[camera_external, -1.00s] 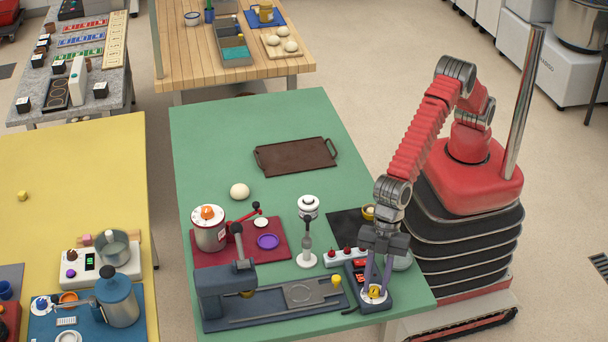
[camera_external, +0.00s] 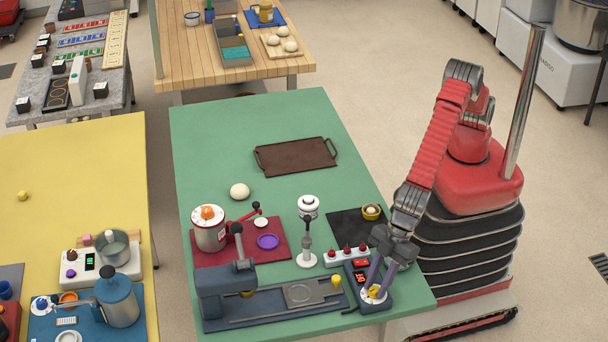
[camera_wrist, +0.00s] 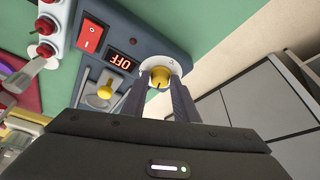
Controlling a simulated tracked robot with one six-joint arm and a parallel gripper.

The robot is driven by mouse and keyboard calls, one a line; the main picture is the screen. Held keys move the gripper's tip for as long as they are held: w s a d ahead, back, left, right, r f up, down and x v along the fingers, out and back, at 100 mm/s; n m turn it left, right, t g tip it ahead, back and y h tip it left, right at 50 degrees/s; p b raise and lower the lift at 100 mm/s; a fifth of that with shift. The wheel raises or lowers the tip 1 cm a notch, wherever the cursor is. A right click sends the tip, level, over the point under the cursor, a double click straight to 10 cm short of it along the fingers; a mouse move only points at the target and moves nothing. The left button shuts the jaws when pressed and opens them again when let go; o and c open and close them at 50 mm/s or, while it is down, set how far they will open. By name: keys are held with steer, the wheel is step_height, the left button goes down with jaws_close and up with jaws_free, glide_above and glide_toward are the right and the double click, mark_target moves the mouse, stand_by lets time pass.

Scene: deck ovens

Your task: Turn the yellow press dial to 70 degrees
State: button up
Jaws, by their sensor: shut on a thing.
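The yellow press dial (camera_external: 375,292) sits on a pale round plate at the front end of a dark control box (camera_external: 373,303), near the table's front right corner. In the wrist view the yellow dial (camera_wrist: 159,77) lies between my fingertips, on its white plate. My gripper (camera_external: 377,289) reaches down from the right at a tilt and is shut on the dial. In the wrist view, the box's display (camera_wrist: 121,61) reads "OFF", with a red switch (camera_wrist: 90,36) beside it. The dial's angle marks are too small to read.
A white strip with red knobs (camera_external: 345,257) stands just behind the box. A press with a rail (camera_external: 270,309) lies to the left, its yellow knob (camera_external: 337,280) close to the box.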

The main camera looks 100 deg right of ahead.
stand_by(0.4)
steer(key=o, duration=1)
steer(key=shift+r, duration=0.1)
steer(key=v, duration=1.3)
steer(key=shift+s+d+r, duration=0.1)
steer(key=shift+s+r, duration=0.05)
steer(key=shift+s, duration=0.1)
